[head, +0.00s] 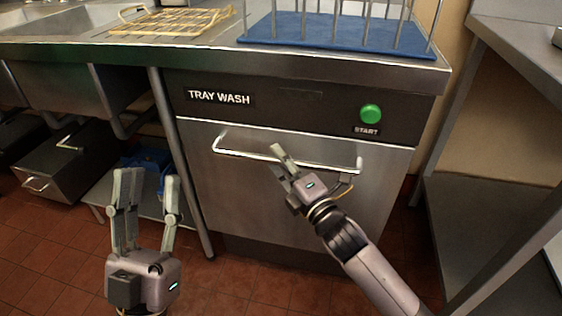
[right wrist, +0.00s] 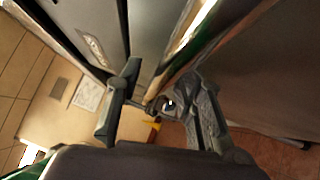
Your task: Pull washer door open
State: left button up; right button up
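The washer door (head: 290,205) is a flat steel front below the panel labelled TRAY WASH, and it looks closed. Its long bar handle (head: 240,152) runs across the door's upper part. My right gripper (head: 278,158) is at the middle of the handle, its fingers overlapping the bar. In the right wrist view my right gripper (right wrist: 163,100) has its two fingers apart, with a bright bar-like edge (right wrist: 187,40) running toward the gap between them; contact cannot be told. My left gripper (head: 148,195) is open and empty, low in front of the steel leg left of the washer.
A green START button (head: 371,113) is on the panel at right. A blue rack (head: 330,33) with metal pegs and a wooden grid (head: 175,22) lie on the counter above. A steel shelf unit (head: 490,215) stands close at right. Red tiled floor is free in front.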

grip_shut()
dwell(0.3)
dwell(0.5)
